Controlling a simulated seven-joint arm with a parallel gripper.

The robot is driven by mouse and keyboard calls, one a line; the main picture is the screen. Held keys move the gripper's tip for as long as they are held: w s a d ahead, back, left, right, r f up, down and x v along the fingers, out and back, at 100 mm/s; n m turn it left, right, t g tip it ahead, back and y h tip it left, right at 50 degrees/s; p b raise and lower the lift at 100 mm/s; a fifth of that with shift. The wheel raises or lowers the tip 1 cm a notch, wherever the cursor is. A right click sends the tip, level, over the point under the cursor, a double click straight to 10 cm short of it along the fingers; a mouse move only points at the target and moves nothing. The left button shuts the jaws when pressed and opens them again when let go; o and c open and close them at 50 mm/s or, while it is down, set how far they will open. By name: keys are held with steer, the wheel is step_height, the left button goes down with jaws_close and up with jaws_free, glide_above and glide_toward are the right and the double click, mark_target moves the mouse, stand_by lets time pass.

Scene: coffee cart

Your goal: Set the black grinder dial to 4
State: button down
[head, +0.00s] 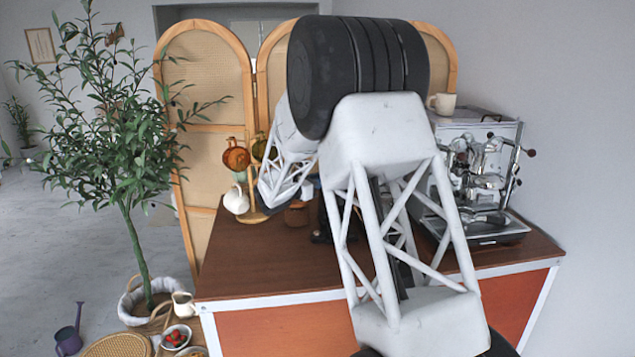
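I cannot make out the black grinder dial in the head view. My own arm covers the middle of the cart, where a grinder could be hidden. A small dark shape (321,232) shows on the cart top just left of my arm's white lattice link. I cannot tell what it is.
The brown cart top (250,262) is bare at its front left. A chrome espresso machine (480,185) stands right, with a cream cup (441,103) on top. A mug stand (252,205) holds mugs at the back left. A potted tree (125,170) stands left.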

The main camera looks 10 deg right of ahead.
stand_by(0.3)
steer(key=shift+w+a+r+m+g+h, duration=0.25)
steer(key=shift+w+m+g, duration=0.6)
steer(key=shift+g, duration=0.5)
steer(key=shift+w+a+r+m+g+h, duration=0.15)
steer(key=shift+w+m+g+h, duration=0.3)
steer(key=shift+m+g, duration=0.8)
steer(key=shift+w+a+r+m+g+h, duration=0.1)
steer(key=shift+w+a+m+g+h, duration=0.1)
steer(key=shift+w+m+g, duration=0.95)
steer(key=shift+s+n+g, duration=0.35)
steer(key=shift+s, duration=0.1)
steer(key=c, duration=1.1)
jaws_free()
steer(key=shift+a, duration=0.2)
steer(key=shift+s+a+r, duration=0.1)
steer(key=shift+a, duration=1.15)
steer(key=shift+s+a+r, duration=0.1)
steer(key=shift+a+r, duration=0.05)
steer(key=shift+a, duration=1.05)
steer(key=shift+s+a+r, duration=0.1)
steer(key=shift+a, duration=1.15)
